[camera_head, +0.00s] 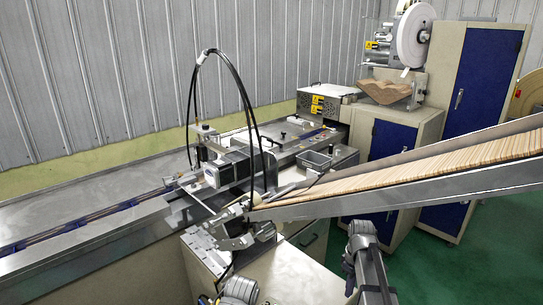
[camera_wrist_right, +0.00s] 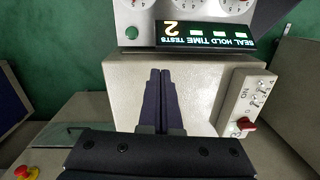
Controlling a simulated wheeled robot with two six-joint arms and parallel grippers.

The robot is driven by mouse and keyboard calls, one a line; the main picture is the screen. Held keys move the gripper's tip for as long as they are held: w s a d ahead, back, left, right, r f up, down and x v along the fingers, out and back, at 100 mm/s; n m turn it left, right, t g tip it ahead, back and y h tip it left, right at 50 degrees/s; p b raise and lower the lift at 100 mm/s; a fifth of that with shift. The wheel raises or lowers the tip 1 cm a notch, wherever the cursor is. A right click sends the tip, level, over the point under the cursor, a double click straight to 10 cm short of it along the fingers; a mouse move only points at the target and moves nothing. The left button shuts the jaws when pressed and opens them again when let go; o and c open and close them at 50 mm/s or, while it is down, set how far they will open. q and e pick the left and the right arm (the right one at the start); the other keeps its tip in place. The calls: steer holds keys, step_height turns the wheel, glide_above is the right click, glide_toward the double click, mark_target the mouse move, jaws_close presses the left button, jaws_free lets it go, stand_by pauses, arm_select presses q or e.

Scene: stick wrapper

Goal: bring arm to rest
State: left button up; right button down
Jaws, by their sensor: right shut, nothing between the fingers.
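My right gripper (camera_wrist_right: 160,73) shows in the right wrist view with its two dark fingers pressed together and nothing between them. The fingers point at the pale front of a machine cabinet (camera_wrist_right: 118,82); whether they touch it I cannot tell. In the head view my right arm stands at the lower middle right, in front of the stick chute, and its finger gap cannot be made out there. Only a ribbed part that looks like my left arm shows at the bottom edge; the left gripper itself is out of view.
A sloped chute (camera_head: 400,205) full of wooden sticks (camera_head: 420,169) runs above my right arm to the wrapping machine (camera_head: 215,172). A gauge panel (camera_wrist_right: 148,14) and a switch box with a red switch (camera_wrist_right: 246,123) stand close to my right fingers. Green floor (camera_head: 490,250) is open at right.

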steer(key=s+a+m, duration=0.1)
steer(key=s+a, duration=0.7)
steer(key=a, duration=0.3)
steer(key=s+a+m+h, duration=0.1)
steer(key=s+a+m, duration=0.1)
steer(key=s+a, duration=0.6)
steer(key=a, duration=0.3)
steer(key=shift+s+m+t, duration=0.2)
steer(key=shift+m+t, duration=0.1)
stand_by(2.5)
